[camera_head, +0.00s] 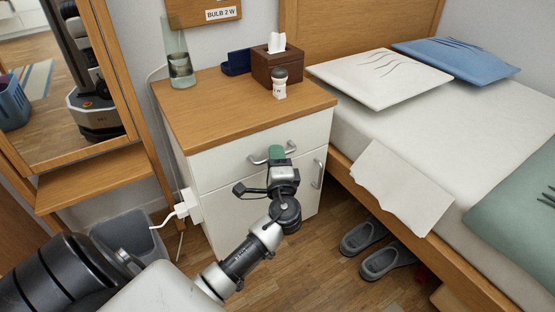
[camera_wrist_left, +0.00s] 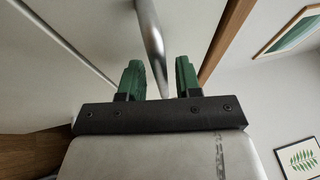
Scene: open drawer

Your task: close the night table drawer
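The night table (camera_head: 225,115) is white with a wooden top and stands at the middle of the head view. Its drawer front (camera_head: 225,160) is just under the top and looks about flush; I cannot tell if a small gap is left. The metal drawer handle (camera_head: 287,149) is partly hidden by my left gripper (camera_head: 277,153). In the left wrist view, the two green fingers (camera_wrist_left: 160,80) are apart, with the handle bar (camera_wrist_left: 151,35) running between them and gaps beside it. My right gripper is not in view.
A tissue box (camera_head: 277,66), a small bottle (camera_head: 279,84) and a glass (camera_head: 179,66) stand on the top. The bed (camera_head: 480,150) is close on the right, with grey slippers (camera_head: 385,260) beside it. A grey bin (camera_head: 128,232) and a white plug (camera_head: 187,205) are at the left.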

